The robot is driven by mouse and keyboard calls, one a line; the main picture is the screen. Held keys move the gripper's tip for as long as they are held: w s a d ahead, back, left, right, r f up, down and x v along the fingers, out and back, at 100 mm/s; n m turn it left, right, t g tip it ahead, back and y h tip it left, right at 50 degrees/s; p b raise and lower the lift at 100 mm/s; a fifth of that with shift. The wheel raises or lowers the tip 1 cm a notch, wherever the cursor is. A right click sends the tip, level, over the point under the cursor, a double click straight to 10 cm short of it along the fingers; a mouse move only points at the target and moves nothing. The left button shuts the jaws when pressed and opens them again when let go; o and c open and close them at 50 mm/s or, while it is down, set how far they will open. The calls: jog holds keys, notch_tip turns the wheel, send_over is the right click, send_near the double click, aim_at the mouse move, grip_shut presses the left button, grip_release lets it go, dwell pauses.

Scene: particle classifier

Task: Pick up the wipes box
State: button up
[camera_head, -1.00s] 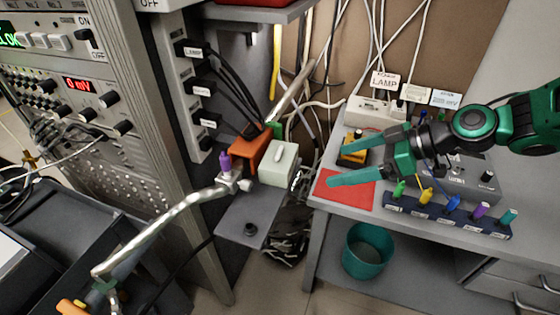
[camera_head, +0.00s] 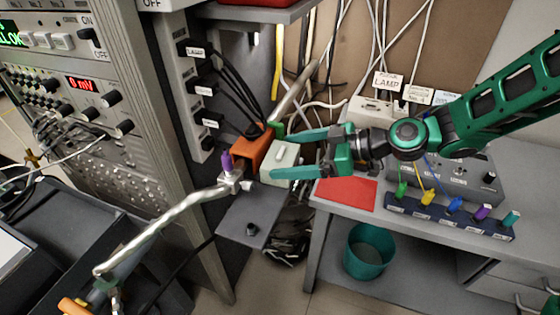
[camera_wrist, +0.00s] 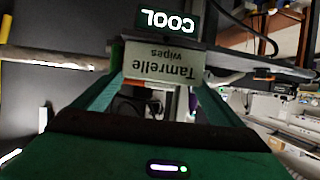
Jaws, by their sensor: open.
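The wipes box (camera_head: 278,166) is a small pale box with a slot in its top, standing on a grey shelf beside the rack. In the wrist view the wipes box (camera_wrist: 163,64) shows its label "Tamrelle wipes" upside down, ahead between my fingers. My gripper (camera_head: 274,153) is open, with its green fingers reaching left to the box, one on the far side and one on the near side. In the wrist view my gripper (camera_wrist: 155,85) has a finger on either side of the box. I cannot tell whether they touch it.
An orange block (camera_head: 249,147) stands just left of the box. A metal arm with a purple knob (camera_head: 227,162) is in front of it. A red mat (camera_head: 346,193) lies on the right table.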

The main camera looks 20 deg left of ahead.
jog(key=shift+x, duration=1.4)
jog(key=shift+d, duration=0.1)
jog(key=shift+c, duration=0.6)
jog(key=c, duration=0.7)
jog(key=shift+o, duration=0.2)
